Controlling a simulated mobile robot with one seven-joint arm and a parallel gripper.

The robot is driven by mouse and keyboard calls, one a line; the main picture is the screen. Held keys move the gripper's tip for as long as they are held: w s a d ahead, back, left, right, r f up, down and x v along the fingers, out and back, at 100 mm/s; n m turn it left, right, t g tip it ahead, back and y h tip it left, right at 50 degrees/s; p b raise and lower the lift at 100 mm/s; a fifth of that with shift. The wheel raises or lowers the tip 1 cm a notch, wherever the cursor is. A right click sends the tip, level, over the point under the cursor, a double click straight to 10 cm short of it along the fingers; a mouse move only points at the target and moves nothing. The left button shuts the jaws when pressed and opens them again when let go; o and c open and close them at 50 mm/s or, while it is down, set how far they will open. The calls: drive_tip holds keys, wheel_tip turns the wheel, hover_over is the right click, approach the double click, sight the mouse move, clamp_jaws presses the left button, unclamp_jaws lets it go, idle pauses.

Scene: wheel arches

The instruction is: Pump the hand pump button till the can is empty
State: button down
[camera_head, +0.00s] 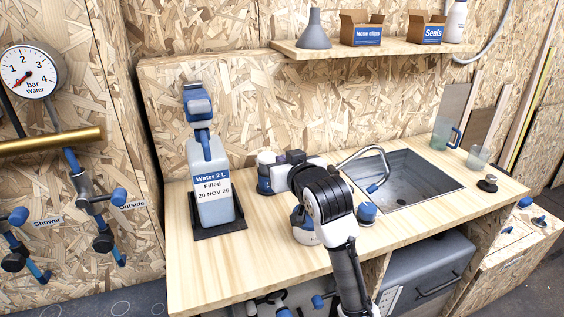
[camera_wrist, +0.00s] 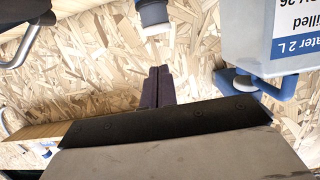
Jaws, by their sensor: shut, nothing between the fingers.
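The water can (camera_head: 213,195), a pale jug labelled "Water 2 L Filled", stands upright at the left of the worktop; the wrist view shows it upside down at top right (camera_wrist: 292,35). Its water level is not clear. A white-topped, blue-bodied round unit (camera_head: 265,181) stands right of the can; a similar white and blue part shows at the top of the wrist view (camera_wrist: 154,14). It may be the hand pump, but I cannot tell which part is the button. My gripper (camera_wrist: 160,72) is shut and empty, apart from the can and close to this unit.
A sink (camera_head: 405,182) with a curved tap lies right of my arm. A blue knob (camera_head: 367,212) stands at its near left edge. My arm partly hides a white, labelled round object (camera_head: 303,234). A shelf (camera_head: 365,47) hangs above. Cups stand at the back right.

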sight(271, 160)
drive_tip(key=x, duration=1)
drive_tip(key=shift+r, duration=0.1)
idle(0.4)
